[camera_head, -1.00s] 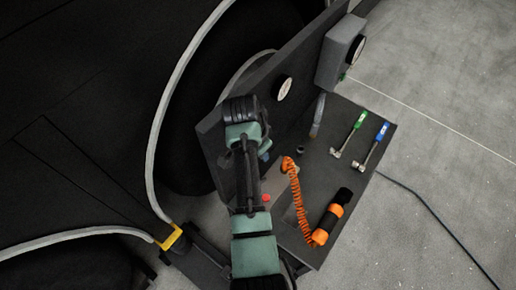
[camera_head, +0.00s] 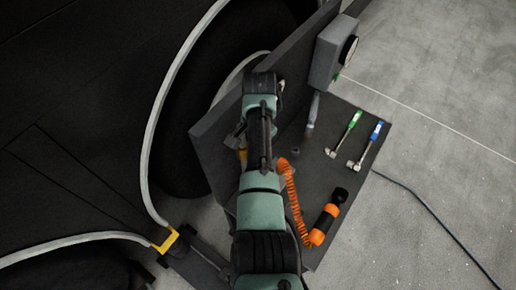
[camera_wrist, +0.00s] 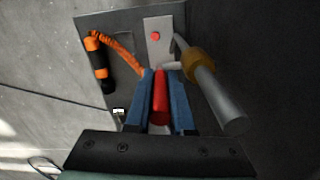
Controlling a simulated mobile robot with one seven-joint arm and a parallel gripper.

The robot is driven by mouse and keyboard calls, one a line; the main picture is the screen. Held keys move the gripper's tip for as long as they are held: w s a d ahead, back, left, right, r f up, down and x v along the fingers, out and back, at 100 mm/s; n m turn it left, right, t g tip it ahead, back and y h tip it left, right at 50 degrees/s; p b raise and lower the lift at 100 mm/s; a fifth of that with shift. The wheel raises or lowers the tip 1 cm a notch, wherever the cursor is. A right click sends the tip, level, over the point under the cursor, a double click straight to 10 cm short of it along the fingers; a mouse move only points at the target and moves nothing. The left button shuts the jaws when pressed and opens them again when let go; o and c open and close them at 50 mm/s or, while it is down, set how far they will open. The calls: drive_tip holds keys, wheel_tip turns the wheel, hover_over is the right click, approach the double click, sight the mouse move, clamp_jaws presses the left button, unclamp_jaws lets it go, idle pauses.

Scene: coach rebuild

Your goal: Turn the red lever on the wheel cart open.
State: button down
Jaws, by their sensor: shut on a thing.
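In the wrist view the red lever (camera_wrist: 160,98) lies between the two blue fingers of my gripper (camera_wrist: 161,76), which are shut on it. A grey cylinder with a brass collar (camera_wrist: 197,72) is just right of the fingers. The lever's far end and its joint are partly hidden by the fingers. In the head view my arm hides the lever and the fingers; a bit of brass (camera_head: 242,155) shows at the arm's left side. The wheel cart's dark upright panel (camera_head: 212,128) and flat deck (camera_head: 345,118) show around the arm.
An orange coiled cord (camera_head: 290,190) runs to an orange and black handle (camera_head: 324,222) on the deck. Green-handled (camera_head: 354,120) and blue-handled (camera_head: 376,131) tools lie at right. A grey box (camera_head: 329,52) with a dial is on the panel.

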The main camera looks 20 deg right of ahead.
drive_tip(key=c, duration=0.8)
unclamp_jaws()
wheel_tip(320, 180, up, 13)
drive_tip(key=shift+d+f+p, duration=0.1)
drive_tip(key=shift+p, duration=0.55)
drive_tip(key=shift+w, duration=0.15)
